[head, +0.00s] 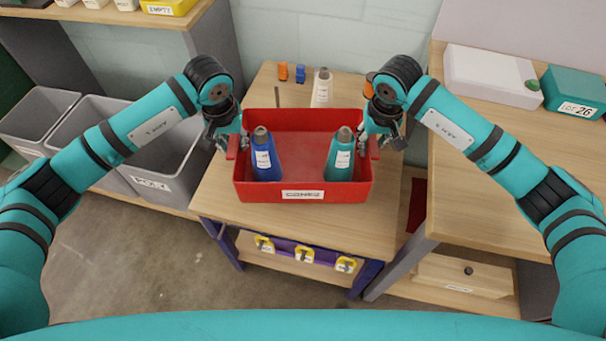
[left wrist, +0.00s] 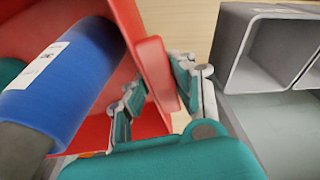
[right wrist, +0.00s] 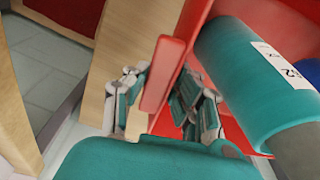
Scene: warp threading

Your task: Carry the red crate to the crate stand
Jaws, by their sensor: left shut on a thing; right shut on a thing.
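The red crate (head: 275,193) is at the middle of the head view, over a small wooden table; I cannot tell whether it touches the top. It looks level and holds a blue cone (head: 268,162) on the left and a teal cone (head: 340,162) on the right, both upright. My left gripper (head: 234,145) is shut on the crate's left side, and the red wall shows between its fingers in the left wrist view (left wrist: 155,80). My right gripper (head: 374,146) is shut on the crate's right side, also seen in the right wrist view (right wrist: 160,95). I cannot make out the crate stand for certain.
A workbench (head: 470,140) with a white box (head: 490,77) and a teal box (head: 574,92) stands at right. Grey bins (head: 155,180) stand at left.

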